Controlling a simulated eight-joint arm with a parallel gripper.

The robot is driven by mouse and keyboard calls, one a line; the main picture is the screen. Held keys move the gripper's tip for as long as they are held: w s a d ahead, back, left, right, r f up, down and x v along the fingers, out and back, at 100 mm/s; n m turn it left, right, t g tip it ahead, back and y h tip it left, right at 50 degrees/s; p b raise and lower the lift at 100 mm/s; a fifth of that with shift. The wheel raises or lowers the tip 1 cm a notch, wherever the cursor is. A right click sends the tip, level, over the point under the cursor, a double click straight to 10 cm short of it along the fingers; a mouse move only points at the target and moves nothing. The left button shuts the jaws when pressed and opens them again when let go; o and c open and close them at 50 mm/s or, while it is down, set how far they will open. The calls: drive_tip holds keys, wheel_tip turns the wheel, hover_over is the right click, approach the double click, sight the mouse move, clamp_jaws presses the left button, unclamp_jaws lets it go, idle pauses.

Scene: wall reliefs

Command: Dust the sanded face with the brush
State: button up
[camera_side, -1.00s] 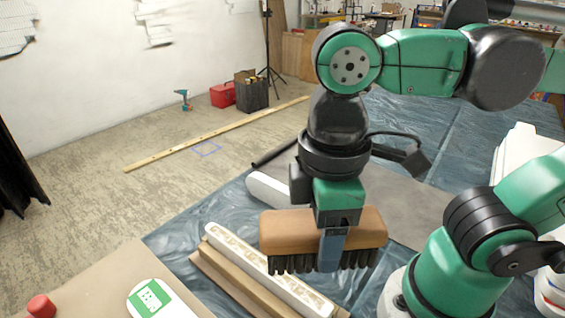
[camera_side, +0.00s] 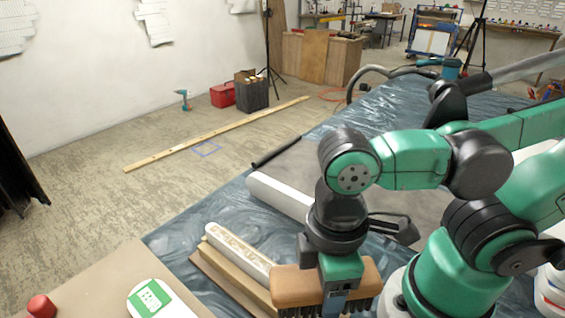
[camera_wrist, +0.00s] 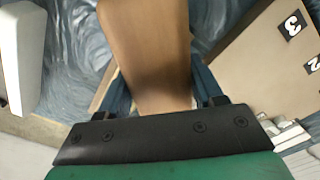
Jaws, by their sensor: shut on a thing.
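The brush has a tan wooden back (camera_side: 295,287) and dark bristles. My gripper (camera_side: 335,300) is shut on the middle of the brush, bristles down. In the wrist view the wooden back (camera_wrist: 147,45) lies between my fingers. A long white strip with a carved relief face (camera_side: 238,245) lies on wooden boards (camera_side: 222,271) left of my gripper. The brush covers the strip's near end in the side view. I cannot tell whether the bristles touch it. I cannot tell which face is sanded.
A white roll (camera_side: 280,195) lies behind my gripper on the blue plastic sheet (camera_side: 190,232). Numbered labels (camera_wrist: 292,25) show in the wrist view.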

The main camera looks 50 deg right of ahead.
sight(290, 267)
drive_tip(key=shift+f, duration=0.65)
drive_tip(key=shift+w+r, duration=0.1)
drive_tip(key=shift+w, duration=0.2)
drive_tip(key=shift+c, duration=0.6)
drive_tip(key=shift+w, duration=1.95)
drive_tip(key=shift+w+f, duration=0.3)
drive_tip(key=shift+w, duration=0.5)
drive_tip(key=shift+w+r, duration=0.2)
drive_tip(key=shift+w, duration=0.45)
drive_tip(key=shift+w+f, duration=0.25)
drive_tip(key=shift+w, duration=0.55)
drive_tip(key=shift+w+r, duration=0.15)
drive_tip(key=shift+w, duration=5.85)
drive_tip(key=shift+s, duration=10.55)
drive_tip(key=shift+r, duration=4)
